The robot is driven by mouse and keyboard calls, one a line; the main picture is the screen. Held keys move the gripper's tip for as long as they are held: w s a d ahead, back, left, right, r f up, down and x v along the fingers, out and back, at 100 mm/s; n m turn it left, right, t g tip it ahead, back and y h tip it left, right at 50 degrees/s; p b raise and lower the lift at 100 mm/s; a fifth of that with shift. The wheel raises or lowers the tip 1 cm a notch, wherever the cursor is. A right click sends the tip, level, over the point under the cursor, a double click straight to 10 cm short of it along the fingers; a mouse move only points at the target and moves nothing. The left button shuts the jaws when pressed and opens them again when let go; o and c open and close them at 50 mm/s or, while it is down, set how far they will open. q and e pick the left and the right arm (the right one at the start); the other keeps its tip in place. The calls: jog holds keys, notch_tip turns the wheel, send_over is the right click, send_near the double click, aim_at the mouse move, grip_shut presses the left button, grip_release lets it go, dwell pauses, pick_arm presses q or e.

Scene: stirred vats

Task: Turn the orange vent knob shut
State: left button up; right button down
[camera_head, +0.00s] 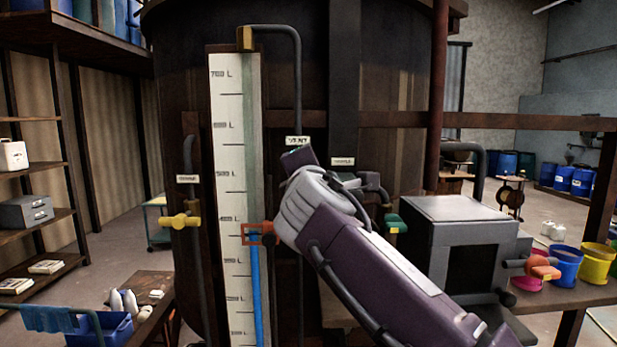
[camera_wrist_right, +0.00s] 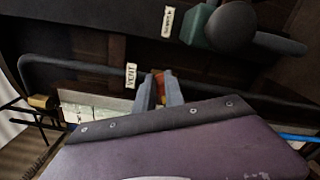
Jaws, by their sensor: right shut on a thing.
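The orange vent knob (camera_wrist_right: 160,80) shows as a small orange patch between the fingers of my right gripper (camera_wrist_right: 160,91) in the right wrist view. The gripper is shut on it, below the VENT label (camera_wrist_right: 131,75). In the head view my right arm comes in from the lower right and its wrist covers the knob and the fingertips. The VENT label (camera_head: 297,140) shows just above my wrist there. How far the knob is turned cannot be told. My left gripper is not in view.
A large dark vat (camera_head: 390,70) stands behind a white level scale (camera_head: 235,170) with a blue column. A yellow valve (camera_head: 180,221) is at left, a green one (camera_head: 396,223) right of my wrist. A grey box (camera_head: 455,235) and buckets (camera_head: 565,262) stand at right.

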jog(key=shift+d+f+m+b, duration=0.15)
jog(key=shift+m+b, duration=0.8)
jog(key=shift+m, duration=1.35)
jog(key=c, duration=1.6)
grip_release()
jog(key=shift+o, duration=0.8)
jog(key=shift+w+f, duration=0.1)
jog(key=shift+w, duration=0.2)
jog(key=shift+w+a+f, duration=0.15)
jog(key=shift+w+a, duration=0.1)
jog(key=shift+a, duration=0.05)
jog(key=shift+s, duration=0.1)
